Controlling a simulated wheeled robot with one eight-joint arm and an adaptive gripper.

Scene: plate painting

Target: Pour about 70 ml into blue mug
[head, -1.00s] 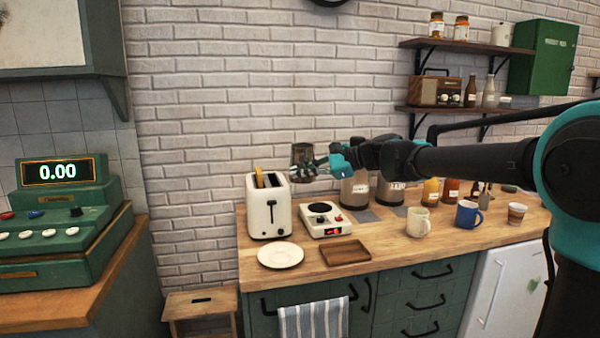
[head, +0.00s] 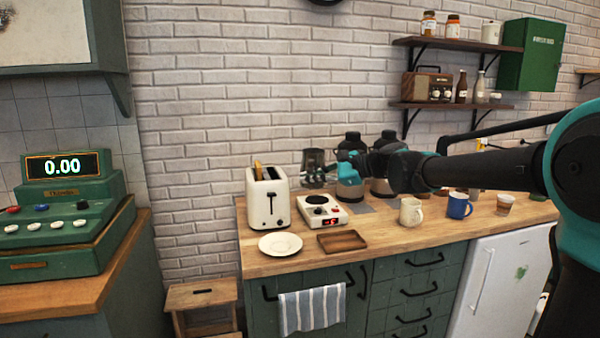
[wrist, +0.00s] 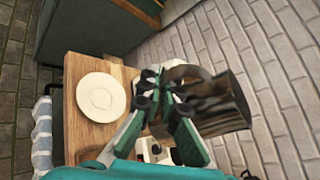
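The blue mug (head: 459,205) stands upright on the wooden counter, right of a cream mug (head: 411,211). My gripper (head: 328,174) is shut on a dark metallic jug (head: 313,160), held above the back of the counter near the toaster, well left of the blue mug. In the wrist view the fingers (wrist: 163,95) close at the handle of the jug (wrist: 228,105). The jug's contents cannot be seen. The blue mug does not show in the wrist view, and its inside is hidden in the head view.
A toaster (head: 267,202), a small scale or hot plate (head: 323,211) with a red display, a white plate (head: 280,244) and a wooden tray (head: 342,240) stand at the left. Two flasks (head: 349,188) stand behind my arm. A patterned cup (head: 505,204) is right of the blue mug.

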